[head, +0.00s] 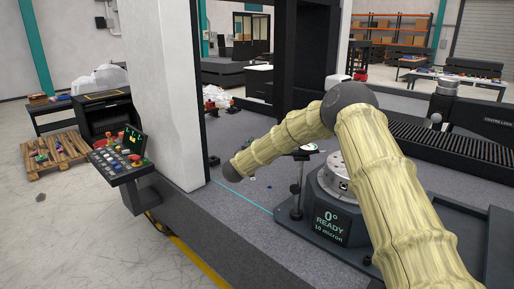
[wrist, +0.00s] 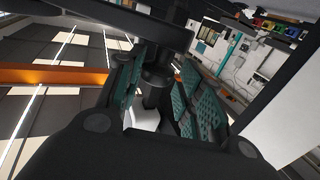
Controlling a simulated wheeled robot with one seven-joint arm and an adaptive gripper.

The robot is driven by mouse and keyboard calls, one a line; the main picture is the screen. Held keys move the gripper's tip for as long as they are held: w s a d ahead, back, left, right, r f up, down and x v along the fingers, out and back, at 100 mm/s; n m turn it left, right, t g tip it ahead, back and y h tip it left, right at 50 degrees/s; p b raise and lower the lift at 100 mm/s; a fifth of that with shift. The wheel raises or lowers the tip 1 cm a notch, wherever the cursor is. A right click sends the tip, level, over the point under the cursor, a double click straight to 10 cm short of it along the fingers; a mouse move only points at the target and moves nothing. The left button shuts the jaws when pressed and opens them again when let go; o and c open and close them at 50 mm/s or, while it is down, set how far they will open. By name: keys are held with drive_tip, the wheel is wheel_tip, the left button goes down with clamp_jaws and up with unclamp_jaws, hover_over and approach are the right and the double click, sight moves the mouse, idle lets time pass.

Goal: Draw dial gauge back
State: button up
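The dial gauge (head: 308,147) has a small round pale face and sits on a dark upright stand (head: 296,183) just left of the grey block marked "0° READY 10 micron" (head: 330,215). My pale arm passes close in front of and above it in the head view. My gripper cannot be made out there. In the wrist view my gripper (wrist: 158,98) shows green ribbed finger pads, spread apart. A black cylindrical part (wrist: 156,82) shows between or beyond them, below a dark bar. I cannot tell whether the pads touch it, or whether it belongs to the gauge stand.
The grey granite bed (head: 240,225) has free surface left of the gauge, crossed by a thin cyan line. A white column (head: 163,90) stands behind it. A control panel (head: 120,158) juts out at left. A long ribbed black unit (head: 440,135) lies to the right.

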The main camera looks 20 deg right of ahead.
drive_tip(key=shift+o, duration=0.5)
drive_tip(key=shift+a, duration=0.15)
drive_tip(key=shift+s+f, duration=0.1)
drive_tip(key=shift+s, duration=0.05)
drive_tip(key=v, duration=1.1)
drive_tip(key=shift+s+a, duration=0.2)
drive_tip(key=shift+a, duration=0.1)
drive_tip(key=s+a+f+n+y, duration=0.2)
drive_tip(key=s+a+f+y, duration=0.1)
drive_tip(key=f, duration=0.6)
drive_tip(key=s+a+f+n+y, duration=0.2)
drive_tip(key=s+a+f, duration=0.15)
drive_tip(key=f, duration=0.45)
drive_tip(key=s+a+f+n+g+y, duration=0.2)
drive_tip(key=s+f, duration=0.6)
drive_tip(key=f, duration=0.1)
drive_tip(key=s+a+f+n+g+y, duration=0.1)
drive_tip(key=s+a+f+y, duration=0.15)
drive_tip(key=s+f, duration=0.55)
drive_tip(key=s+f+n+g+y, duration=0.1)
drive_tip(key=s+f+g, duration=0.3)
drive_tip(key=s, duration=0.7)
drive_tip(key=s+f+g+y, duration=0.1)
drive_tip(key=s+f, duration=0.5)
drive_tip(key=s, duration=0.5)
drive_tip(key=s+g, duration=0.5)
drive_tip(key=s, duration=1.4)
drive_tip(key=shift+s+d+f+y, duration=0.15)
drive_tip(key=shift+d+f+y, duration=0.2)
drive_tip(key=shift+d+y, duration=0.1)
